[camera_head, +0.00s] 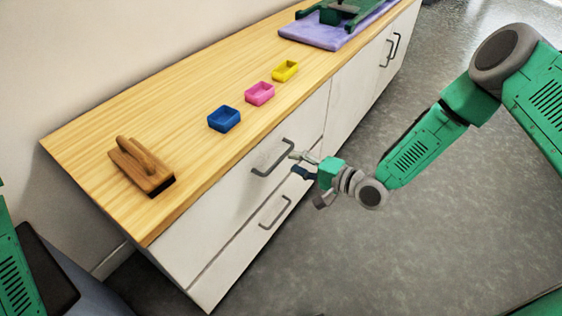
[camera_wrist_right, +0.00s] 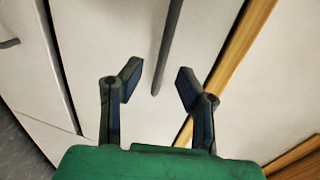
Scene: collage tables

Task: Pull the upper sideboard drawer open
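The sideboard (camera_head: 100,150) has white fronts and a wooden top. Its upper drawer (camera_head: 215,220) looks flush with the front, so shut. The drawer's grey bar handle (camera_head: 268,170) is just left of my right gripper (camera_head: 297,164) in the head view. In the right wrist view, the same handle (camera_wrist_right: 170,45) runs down into the gap between the fingertips of my right gripper (camera_wrist_right: 158,84). The fingers are apart, with space on both sides of the handle, and hold nothing. My left gripper is not in view.
The lower drawer has its own handle (camera_head: 275,212). On the top stand a wooden block with a grip (camera_head: 143,165), a blue tray (camera_head: 224,119), a pink tray (camera_head: 260,94), a yellow tray (camera_head: 285,71) and a purple mat (camera_head: 310,31). The grey floor (camera_head: 400,260) in front is clear.

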